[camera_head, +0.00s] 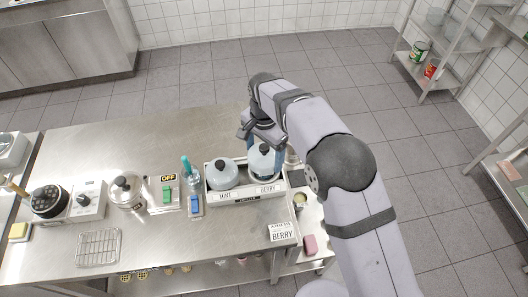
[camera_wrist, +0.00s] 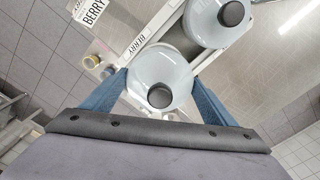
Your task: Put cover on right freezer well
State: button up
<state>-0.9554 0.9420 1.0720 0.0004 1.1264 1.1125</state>
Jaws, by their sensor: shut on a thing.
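The white two-well freezer (camera_head: 245,194) stands on the steel counter, its front labelled MINT on the left and BERRY on the right. A pale grey-blue cover with a black knob (camera_head: 221,174) sits at the left well. A matching cover (camera_head: 261,165) is at the right well; it also shows in the wrist view (camera_wrist: 160,65). My gripper (camera_wrist: 160,82) has its blue fingers on opposite sides of this right cover and is shut on it. The cover is over the right well; I cannot tell whether it rests on the rim. The well's opening is hidden.
A BERRY card (camera_head: 282,232) lies at the counter's front right. Left of the freezer are a blue switch (camera_head: 195,205), a teal-topped bottle (camera_head: 188,168), a green switch under an OFF sign (camera_head: 167,192) and a lidded pot (camera_head: 127,190). The counter behind is clear.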

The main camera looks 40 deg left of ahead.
jog(key=shift+f+b, duration=1.1)
jog(key=shift+f, duration=1)
jog(key=shift+f+p, duration=0.2)
jog(key=shift+p, duration=0.15)
dwell(1.5)
jog(key=o, duration=1.1)
jog(key=shift+r, duration=0.2)
jog(key=shift+r+p, duration=2.55)
jog(key=shift+r, duration=0.75)
grip_shut()
